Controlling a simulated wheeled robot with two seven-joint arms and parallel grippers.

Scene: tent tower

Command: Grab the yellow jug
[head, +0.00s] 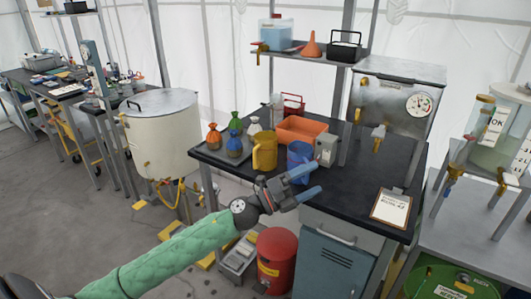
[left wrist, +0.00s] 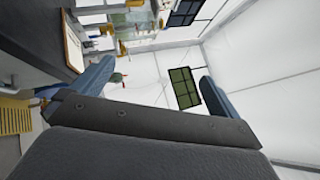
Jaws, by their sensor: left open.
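The yellow jug (head: 264,151) stands upright on the black-topped table (head: 362,170) in the head view. A blue jug (head: 299,158) stands to its right, partly behind my gripper. My left gripper (head: 304,182) is open and empty at the table's front edge, in front of the blue jug and to the right of the yellow jug. The left wrist view shows its two blue fingers (left wrist: 148,85) spread apart with nothing between them. I cannot make out the yellow jug in that view. My right gripper is not in view.
Several small coloured bags sit on a tray (head: 221,156) left of the yellow jug. An orange bin (head: 301,131) is behind it, and a grey box (head: 325,150) is right of the blue jug. A clipboard (head: 391,207) lies at right. A large metal drum (head: 162,132) stands left of the table.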

